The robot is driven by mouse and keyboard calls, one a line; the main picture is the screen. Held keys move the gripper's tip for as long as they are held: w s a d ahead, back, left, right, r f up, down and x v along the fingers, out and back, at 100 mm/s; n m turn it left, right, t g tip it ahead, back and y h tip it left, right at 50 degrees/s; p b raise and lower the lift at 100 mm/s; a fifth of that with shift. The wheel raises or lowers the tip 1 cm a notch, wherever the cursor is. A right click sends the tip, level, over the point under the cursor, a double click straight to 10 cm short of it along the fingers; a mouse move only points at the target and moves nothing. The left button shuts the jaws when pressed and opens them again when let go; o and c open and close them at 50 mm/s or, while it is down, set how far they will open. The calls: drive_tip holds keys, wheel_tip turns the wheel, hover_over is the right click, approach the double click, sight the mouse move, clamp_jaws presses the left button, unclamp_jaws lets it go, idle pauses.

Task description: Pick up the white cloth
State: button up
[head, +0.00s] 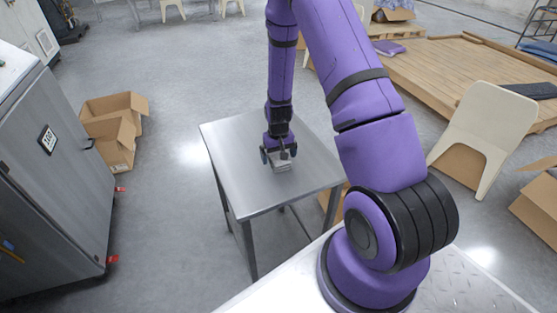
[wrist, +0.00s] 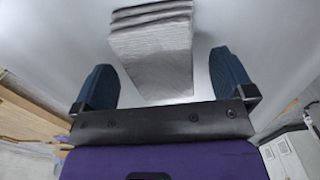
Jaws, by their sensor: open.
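The white cloth (head: 281,165) lies folded in layers on the grey metal table (head: 236,175). In the wrist view the cloth (wrist: 152,52) looks like a thick light-grey folded stack, at the top middle. My gripper (head: 278,152) is over the table, pointing down at the cloth and partly covering it in the head view. In the wrist view my gripper (wrist: 163,78) is open, with one dark finger on each side of the cloth's near part. A gap shows between each finger and the cloth. I cannot tell the exact height of the fingertips above the table.
A grey cabinet (head: 55,185) stands at the left, with open cardboard boxes (head: 112,125) behind it. A cream chair (head: 487,125) and a wooden platform (head: 440,75) are at the right. The rest of the tabletop is bare.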

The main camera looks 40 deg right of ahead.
drive_tip(key=shift+f, duration=0.65)
drive_tip(key=shift+c, duration=0.5)
drive_tip(key=c, duration=1)
drive_tip(key=shift+r, duration=0.15)
